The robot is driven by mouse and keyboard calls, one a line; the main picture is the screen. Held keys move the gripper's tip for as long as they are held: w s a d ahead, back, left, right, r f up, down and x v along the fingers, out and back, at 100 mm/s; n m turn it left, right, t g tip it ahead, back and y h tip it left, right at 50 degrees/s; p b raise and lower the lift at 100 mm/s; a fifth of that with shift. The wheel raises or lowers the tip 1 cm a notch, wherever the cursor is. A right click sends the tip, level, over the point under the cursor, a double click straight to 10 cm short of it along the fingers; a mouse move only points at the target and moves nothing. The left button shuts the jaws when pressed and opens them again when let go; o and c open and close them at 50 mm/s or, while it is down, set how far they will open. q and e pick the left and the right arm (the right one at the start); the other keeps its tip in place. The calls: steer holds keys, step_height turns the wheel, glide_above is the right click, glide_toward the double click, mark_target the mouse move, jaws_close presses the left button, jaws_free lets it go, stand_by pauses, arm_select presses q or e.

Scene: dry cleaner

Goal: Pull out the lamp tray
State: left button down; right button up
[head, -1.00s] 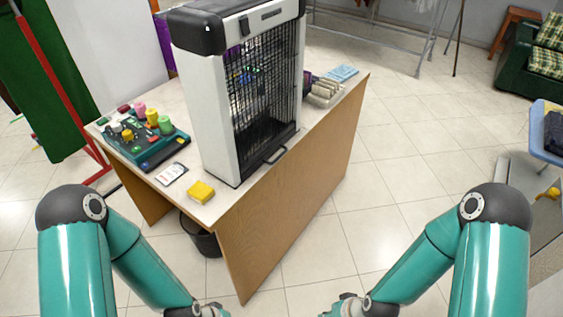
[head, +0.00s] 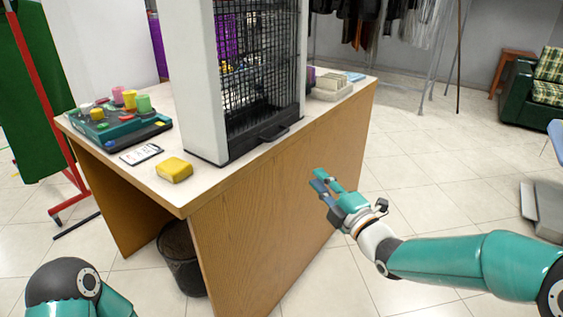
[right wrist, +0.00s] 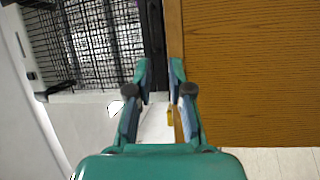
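The lamp is a tall white box with a black wire grille (head: 258,75), standing on the wooden desk. Its black tray (head: 240,148) runs along the bottom, level with the desk top, with a black handle (head: 274,133) at the front. The tray looks pushed in. My right gripper (head: 317,180) is in front of the desk's side panel, below and to the right of the handle, apart from it and empty. In the right wrist view its fingers (right wrist: 161,75) are parted, with the lamp's dark lower edge (right wrist: 155,40) beyond them. My left gripper is out of view.
The desk (head: 250,230) has a clear top edge in front of the lamp. A yellow sponge (head: 174,169), a card (head: 141,154) and a teal tray (head: 120,130) with spools lie to the left. A bin (head: 180,260) stands below.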

mark_target(282, 139)
steer(key=shift+n+y, duration=0.4)
steer(key=x, duration=1.1)
steer(key=r+x, duration=0.1)
steer(key=x, duration=0.5)
steer(key=shift+s, duration=0.1)
jaws_close()
